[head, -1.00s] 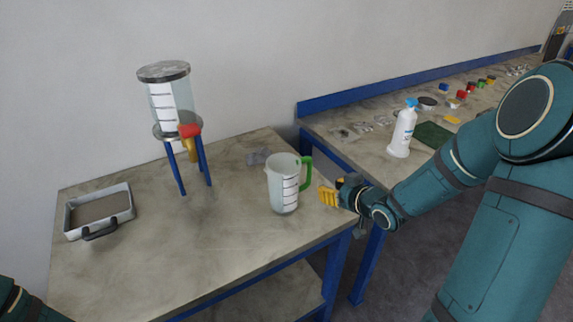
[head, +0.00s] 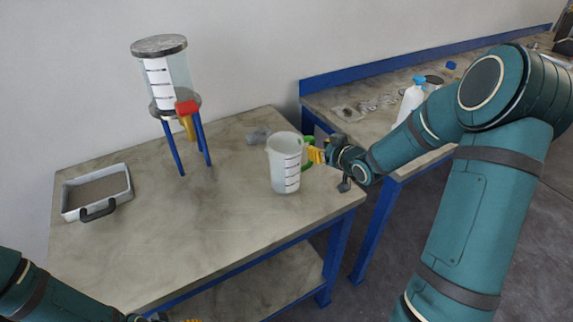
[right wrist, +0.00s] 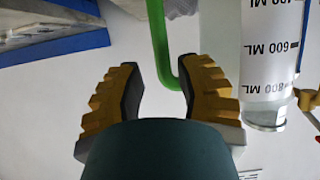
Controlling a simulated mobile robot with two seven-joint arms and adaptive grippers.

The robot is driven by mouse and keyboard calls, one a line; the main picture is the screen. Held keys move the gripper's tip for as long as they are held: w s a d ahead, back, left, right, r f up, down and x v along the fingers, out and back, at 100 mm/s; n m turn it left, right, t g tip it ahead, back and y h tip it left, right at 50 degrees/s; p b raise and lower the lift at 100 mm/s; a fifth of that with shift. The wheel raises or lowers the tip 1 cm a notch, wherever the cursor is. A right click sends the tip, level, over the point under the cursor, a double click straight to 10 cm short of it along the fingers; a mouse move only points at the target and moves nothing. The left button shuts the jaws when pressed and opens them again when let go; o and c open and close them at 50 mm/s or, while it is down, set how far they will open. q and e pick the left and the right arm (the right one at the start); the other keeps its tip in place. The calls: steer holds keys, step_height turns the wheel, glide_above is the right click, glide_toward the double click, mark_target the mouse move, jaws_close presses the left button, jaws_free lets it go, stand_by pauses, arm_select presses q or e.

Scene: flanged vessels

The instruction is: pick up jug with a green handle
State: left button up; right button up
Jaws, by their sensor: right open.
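The clear jug (head: 284,165) with black markings stands upright on the near table, at its right side. Its green handle (head: 308,148) faces right toward my right gripper. My right gripper (head: 316,155) is open at the handle in the head view and partly covers it. My left arm shows at the lower left, and yellow fingertips of the left gripper (head: 190,320) barely show at the bottom edge.
A tank with a red valve (head: 187,107) stands on blue legs behind the jug to the left. A metal tray (head: 97,208) with a black handle lies at the table's left. A white bottle (head: 410,100) stands on the second bench. The table's middle is clear.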

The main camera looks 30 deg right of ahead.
steer(key=x, duration=0.4)
steer(key=shift+w+a+f+b, duration=0.15)
steer(key=shift+f+b, duration=0.1)
steer(key=shift+b, duration=0.05)
jaws_close()
steer(key=shift+r, duration=0.1)
